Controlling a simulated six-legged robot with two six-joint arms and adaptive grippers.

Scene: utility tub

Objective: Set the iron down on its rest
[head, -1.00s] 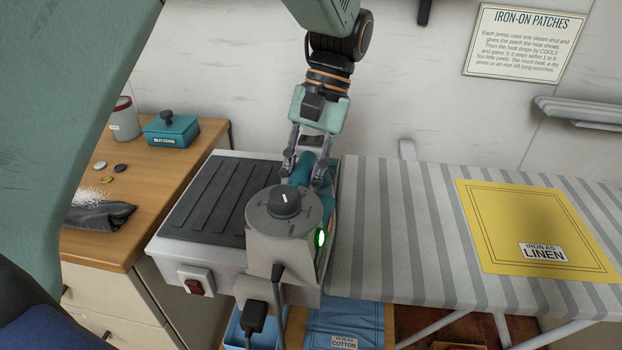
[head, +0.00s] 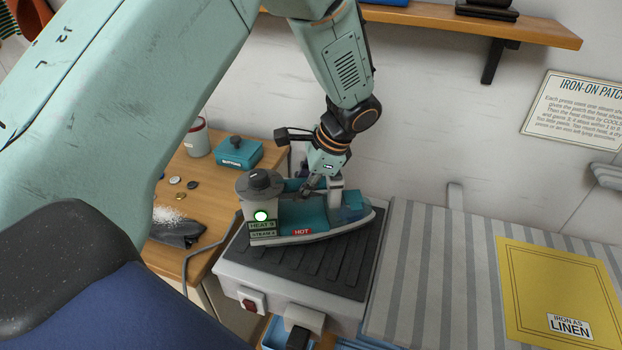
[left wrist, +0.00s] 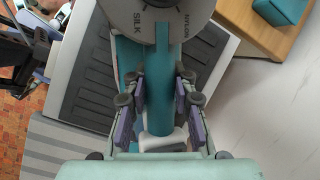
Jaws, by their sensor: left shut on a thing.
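The teal iron (head: 330,221) is over the dark ribbed pad of the rest (head: 290,264) in the head view. Its sole looks level and close to the pad; I cannot tell whether it touches. A dial and a green light sit at its heel, with a red HOT label on its side. My left gripper (head: 318,188) is shut on the iron's handle. In the left wrist view the fingers (left wrist: 158,105) flank the teal handle (left wrist: 159,85), and the grey dial shows at the top.
The striped ironing board (head: 440,270) adjoins the rest on the right, with a yellow LINEN cloth (head: 555,285) on it. A wooden cabinet at left holds a teal box (head: 238,152), a cup (head: 196,138), buttons and a dark cloth (head: 178,233). The iron's cord hangs at left.

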